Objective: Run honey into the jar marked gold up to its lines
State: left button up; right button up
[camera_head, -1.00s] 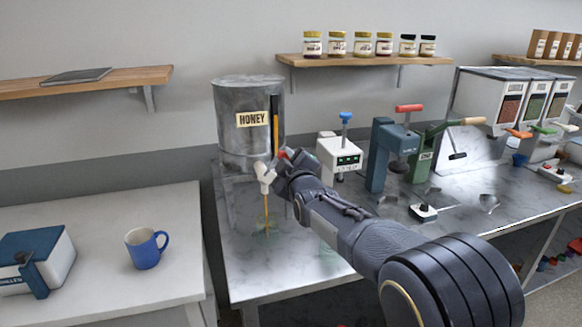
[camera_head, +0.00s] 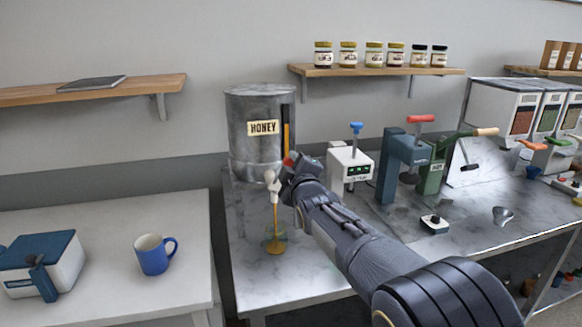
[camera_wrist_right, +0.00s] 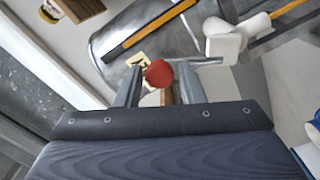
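The grey metal honey drum (camera_head: 250,153), labelled HONEY, stands at the left end of the marble counter; part of it shows in the right wrist view (camera_wrist_right: 112,38). Its white tap (camera_head: 272,187) lets a thin amber stream fall into a clear glass jar (camera_head: 268,238) below. Honey (camera_head: 276,249) lies at the jar's bottom. The jar's marks and lines are too small to read. My right gripper (camera_head: 288,165) is at the tap's lever. In the right wrist view the lever's red knob (camera_wrist_right: 158,73) sits between its fingers; their grip on it is unclear. My left gripper is out of view.
To the right stand a white device with a blue knob (camera_head: 350,165), a blue press (camera_head: 392,170) and a green press (camera_head: 432,176). A blue mug (camera_head: 152,256) and a blue-and-white box (camera_head: 58,262) stand on the left table. Counter in front of the jar is clear.

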jog(key=shift+o, duration=1.1)
jog(key=b+v, duration=0.2)
jog(key=v, duration=0.6)
jog(key=shift+w, duration=0.1)
dwell(6.0)
